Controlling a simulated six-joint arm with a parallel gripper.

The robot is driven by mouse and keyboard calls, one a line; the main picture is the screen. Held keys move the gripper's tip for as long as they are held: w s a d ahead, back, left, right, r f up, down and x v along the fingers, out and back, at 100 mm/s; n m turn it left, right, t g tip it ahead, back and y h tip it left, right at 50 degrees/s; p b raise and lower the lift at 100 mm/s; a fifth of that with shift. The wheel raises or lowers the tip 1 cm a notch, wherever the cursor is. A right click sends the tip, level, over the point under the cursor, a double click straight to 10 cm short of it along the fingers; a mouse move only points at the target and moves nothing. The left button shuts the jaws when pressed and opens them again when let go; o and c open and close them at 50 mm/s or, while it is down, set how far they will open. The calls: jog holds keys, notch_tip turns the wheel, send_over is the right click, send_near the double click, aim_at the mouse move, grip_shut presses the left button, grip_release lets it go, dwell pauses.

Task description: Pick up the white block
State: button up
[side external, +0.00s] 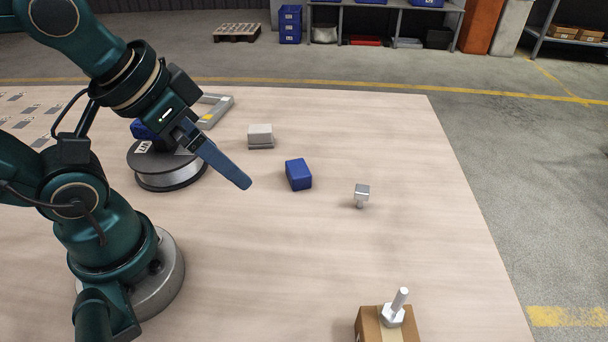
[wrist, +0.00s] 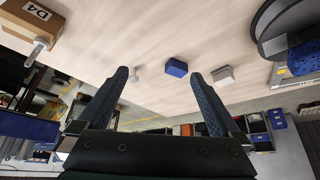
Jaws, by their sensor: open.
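The white block (side external: 260,135) sits on the wooden table, behind and left of a blue block (side external: 298,174). It looks pale grey-white, with a greyer lower part. My gripper (side external: 246,184) is above the table, left of the blue block in the picture and apart from the white block. In the wrist view, my gripper (wrist: 158,74) is open with nothing between its fingers. There the white block (wrist: 222,75) shows just right of the right fingertip, and the blue block (wrist: 176,68) shows between the fingertips, farther off.
A metal bolt (side external: 361,194) stands right of the blue block. A dark round spool (side external: 167,168) and a grey frame (side external: 216,108) lie left of the white block. The table's right side is mostly clear.

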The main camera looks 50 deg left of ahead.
jog(key=a+f+m+g+y, duration=0.15)
jog(key=a+m+y, duration=0.4)
jog(key=a, duration=0.55)
jog(key=m+t+y, duration=0.4)
jog(key=m+y, duration=0.2)
jog(key=m, duration=1.2)
send_over(260, 130)
jog(key=s+d, duration=0.2)
jog(key=f, duration=0.7)
jog(key=shift+w+d+f, duration=0.1)
jog(key=shift+w+d, duration=0.1)
jog(key=shift+w, duration=0.05)
jog(key=f, duration=0.1)
jog(key=f+m, duration=0.1)
jog(key=f, duration=0.1)
jog(key=shift+s+d+h, duration=0.2)
jog(key=shift+d+h, duration=0.05)
jog(key=shift+d, duration=0.05)
jog(key=shift+s+f+m, duration=0.15)
jog(key=shift+f+m, duration=0.1)
jog(key=shift+f, duration=0.1)
jog(key=shift+a+f, duration=0.15)
jog(key=shift+f, duration=0.05)
jog(key=shift+g, duration=0.25)
jog(key=shift+x, duration=2.35)
